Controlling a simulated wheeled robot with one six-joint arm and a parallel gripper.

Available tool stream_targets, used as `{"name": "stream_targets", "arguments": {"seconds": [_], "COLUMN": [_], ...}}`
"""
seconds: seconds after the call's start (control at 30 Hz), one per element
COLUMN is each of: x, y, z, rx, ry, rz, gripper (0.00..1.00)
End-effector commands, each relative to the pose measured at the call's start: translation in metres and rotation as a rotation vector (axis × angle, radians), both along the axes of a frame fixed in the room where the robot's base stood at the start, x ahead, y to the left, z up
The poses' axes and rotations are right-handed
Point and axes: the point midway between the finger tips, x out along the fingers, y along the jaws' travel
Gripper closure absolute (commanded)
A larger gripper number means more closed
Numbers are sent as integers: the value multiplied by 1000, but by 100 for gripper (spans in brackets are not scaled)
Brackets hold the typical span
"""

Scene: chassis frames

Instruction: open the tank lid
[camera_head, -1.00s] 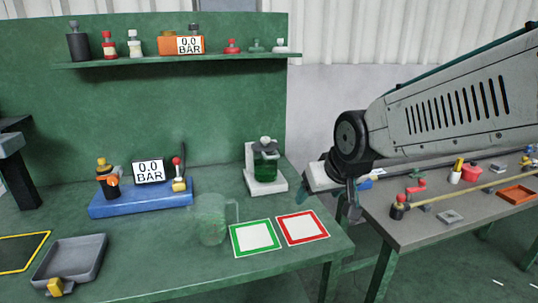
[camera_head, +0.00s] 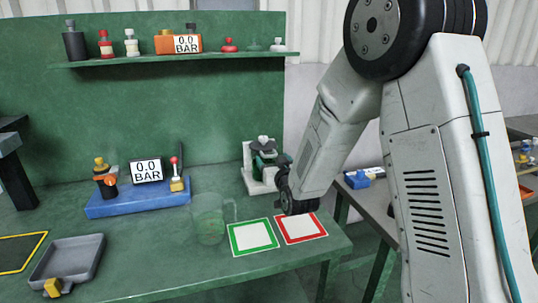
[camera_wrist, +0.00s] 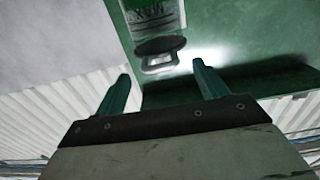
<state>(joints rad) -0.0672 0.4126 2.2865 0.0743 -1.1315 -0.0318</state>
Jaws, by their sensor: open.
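The tank (camera_head: 252,168) stands on a white base at the back right of the green bench, partly hidden behind my gripper. Its grey lid (camera_head: 263,141) is on top. In the wrist view the tank (camera_wrist: 152,16) shows at the top edge with part of its label, and the grey lid (camera_wrist: 160,55) points toward my gripper. My gripper (camera_wrist: 160,70) is open, one finger to each side of the lid in the picture, with nothing between them. I cannot tell how far the fingertips are from the lid. In the head view my wrist is just right of the tank.
A clear jug (camera_head: 209,220) stands left of the green-framed pad (camera_head: 253,237). The red-framed pad (camera_head: 300,229) lies below my wrist. A blue pump stand (camera_head: 130,202) is at left. A shelf (camera_head: 170,60) runs above. A second table is at right.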

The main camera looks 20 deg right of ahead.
Motion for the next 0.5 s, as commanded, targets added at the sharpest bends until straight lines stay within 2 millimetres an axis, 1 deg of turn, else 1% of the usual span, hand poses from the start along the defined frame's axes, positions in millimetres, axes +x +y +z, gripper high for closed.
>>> {"name": "stream_targets", "arguments": {"seconds": [0.03,0.2,0.33,0.5], "x": [10,36,48,54], "y": [0,0,0,0], "z": [0,0,0,0], "rx": [0,0,0,0], "ry": [0,1,2,2], "rz": [0,0,0,0], "gripper": [28,28,28,28]}}
